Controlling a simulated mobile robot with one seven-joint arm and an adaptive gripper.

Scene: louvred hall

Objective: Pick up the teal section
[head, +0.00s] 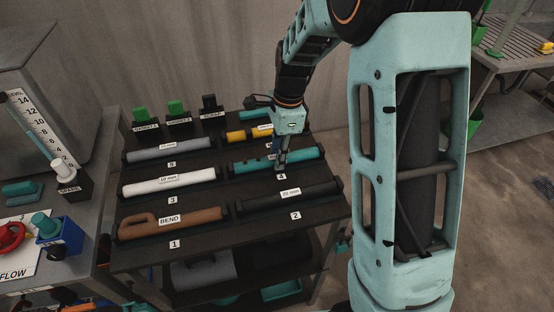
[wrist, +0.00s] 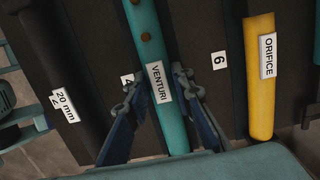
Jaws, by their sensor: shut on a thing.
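The teal section (head: 306,155) is a tube lying in the rack position marked 4, in the right column. In the wrist view the teal section (wrist: 150,38) carries a white label reading VENTURI and has brown dots along its upper part. My gripper (head: 281,168) reaches down over its middle. In the wrist view my gripper (wrist: 159,88) has one finger on each side of the tube at the label, shut on it. I cannot see a clear gap between the tube and the rack. The fingers hide part of the tube's sides.
The sloped dark rack (head: 225,183) also holds a brown BEND section (head: 185,223), a white section (head: 150,187), a grey section (head: 150,155), a black 20 mm section (head: 312,193) and a yellow ORIFICE section (wrist: 259,95). A bench with a blue box (head: 68,238) stands left.

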